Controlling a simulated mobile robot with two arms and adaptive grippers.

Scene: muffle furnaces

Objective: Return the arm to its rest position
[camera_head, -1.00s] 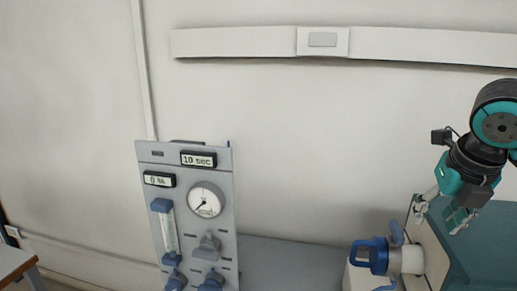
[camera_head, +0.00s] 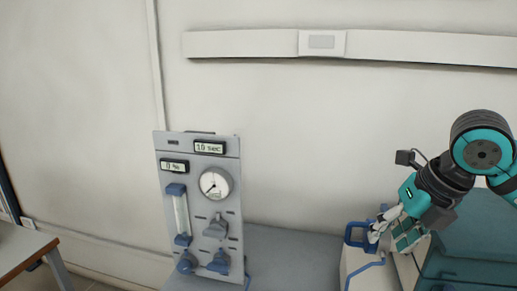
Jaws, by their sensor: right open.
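My right arm (camera_head: 470,158) comes in from the right edge, teal and black. My right gripper (camera_head: 388,238) is open at the lower right, with its fingers in front of the blue-handled fitting (camera_head: 358,236) on the pale furnace housing. The fingers overlap the fitting in the picture; I cannot tell whether they touch it. The gripper hides part of the fitting. My left gripper is not in view.
A grey control panel (camera_head: 230,262) with a gauge (camera_head: 216,183), displays and blue knobs stands left of centre. A teal surface (camera_head: 480,245) lies at the right. A table corner (camera_head: 22,248) is at the lower left. A rail (camera_head: 420,47) runs along the wall.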

